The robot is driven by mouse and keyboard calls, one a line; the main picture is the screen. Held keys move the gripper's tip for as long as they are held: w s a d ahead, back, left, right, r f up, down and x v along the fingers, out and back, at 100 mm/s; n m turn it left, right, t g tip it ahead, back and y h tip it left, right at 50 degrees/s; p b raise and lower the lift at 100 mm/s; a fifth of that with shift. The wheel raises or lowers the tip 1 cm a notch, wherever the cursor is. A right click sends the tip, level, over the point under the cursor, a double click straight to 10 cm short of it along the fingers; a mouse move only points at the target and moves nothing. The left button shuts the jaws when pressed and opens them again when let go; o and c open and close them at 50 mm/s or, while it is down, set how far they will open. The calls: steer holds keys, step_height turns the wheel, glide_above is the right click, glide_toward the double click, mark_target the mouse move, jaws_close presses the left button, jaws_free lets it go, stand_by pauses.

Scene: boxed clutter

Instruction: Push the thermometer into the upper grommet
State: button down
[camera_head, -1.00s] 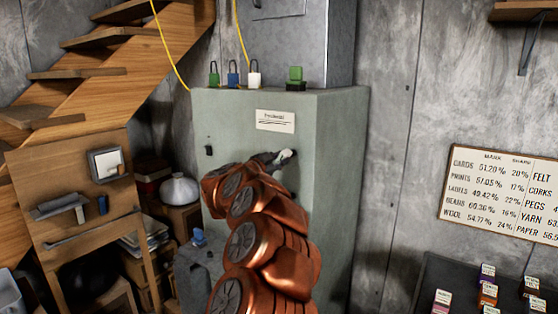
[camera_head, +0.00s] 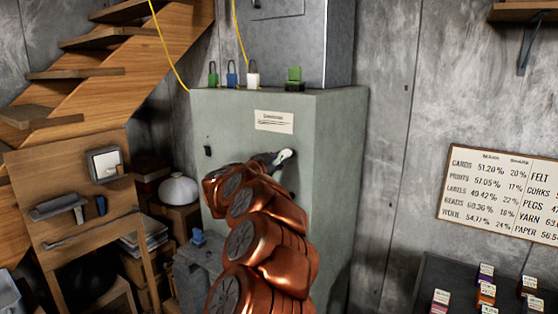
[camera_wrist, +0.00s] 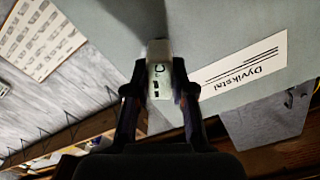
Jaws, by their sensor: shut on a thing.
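I cannot make out the upper grommet in either view; my arm covers part of the cabinet front.
Padlocks (camera_head: 232,74) and a green block (camera_head: 295,75) stand on the cabinet top. A small dark fitting (camera_head: 208,150) is on its front. Wooden stairs (camera_head: 110,80) and shelves are at left. A dark table (camera_head: 455,280) with small boxes is at lower right.

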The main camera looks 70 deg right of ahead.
steer(key=shift+s+d+p, duration=0.1)
steer(key=shift+d+p, duration=0.3)
steer(key=shift+d, duration=0.05)
stand_by(1.5)
steer(key=c, duration=0.9)
jaws_free()
steer(key=shift+a, duration=0.1)
steer(key=v, duration=0.7)
steer(key=shift+a, duration=0.4)
